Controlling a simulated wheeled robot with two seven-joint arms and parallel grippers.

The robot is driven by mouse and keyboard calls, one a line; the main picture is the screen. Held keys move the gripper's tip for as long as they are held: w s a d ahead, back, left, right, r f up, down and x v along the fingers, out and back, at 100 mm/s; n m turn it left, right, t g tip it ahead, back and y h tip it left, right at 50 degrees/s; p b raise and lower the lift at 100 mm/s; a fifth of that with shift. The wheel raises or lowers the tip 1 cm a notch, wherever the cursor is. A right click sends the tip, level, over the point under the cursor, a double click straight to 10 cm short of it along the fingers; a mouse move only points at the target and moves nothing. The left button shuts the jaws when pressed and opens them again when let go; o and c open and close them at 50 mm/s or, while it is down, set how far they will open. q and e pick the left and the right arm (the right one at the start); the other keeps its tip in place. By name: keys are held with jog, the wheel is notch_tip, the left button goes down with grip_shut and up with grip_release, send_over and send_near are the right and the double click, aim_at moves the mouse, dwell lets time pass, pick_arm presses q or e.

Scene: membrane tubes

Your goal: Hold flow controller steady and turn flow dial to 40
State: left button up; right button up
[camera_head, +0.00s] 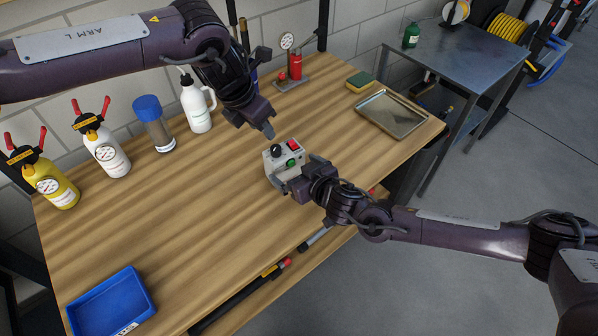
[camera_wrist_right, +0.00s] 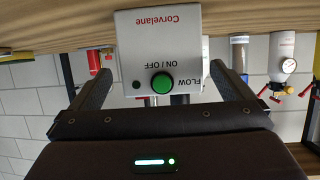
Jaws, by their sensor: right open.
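The flow controller (camera_head: 270,169) is a small light box in the middle of the wooden table. A black dial (camera_head: 276,150) and a red part (camera_head: 292,145) are on its top. A green button (camera_head: 291,162) is on its front. In the right wrist view the controller (camera_wrist_right: 158,45) appears upside down, with its "FLOW ON / OFF" label and green button (camera_wrist_right: 162,83). My right gripper (camera_head: 298,173) is open, with its fingers at either side of the controller's front; contact is unclear. My left gripper (camera_head: 268,131) hangs just above and behind the dial, apart from it; its jaw opening is unclear.
Bottles with gauges (camera_head: 108,155), a blue-capped jar (camera_head: 155,130) and a white jug (camera_head: 196,108) stand along the back left. A blue bin (camera_head: 110,304) is at front left. A metal tray (camera_head: 393,114) and sponge (camera_head: 360,81) lie at right. The table left of the controller is clear.

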aim_at(284, 162)
jog(key=x, duration=0.6)
jog(key=shift+w+a, duration=0.1)
jog(key=shift+c, duration=0.4)
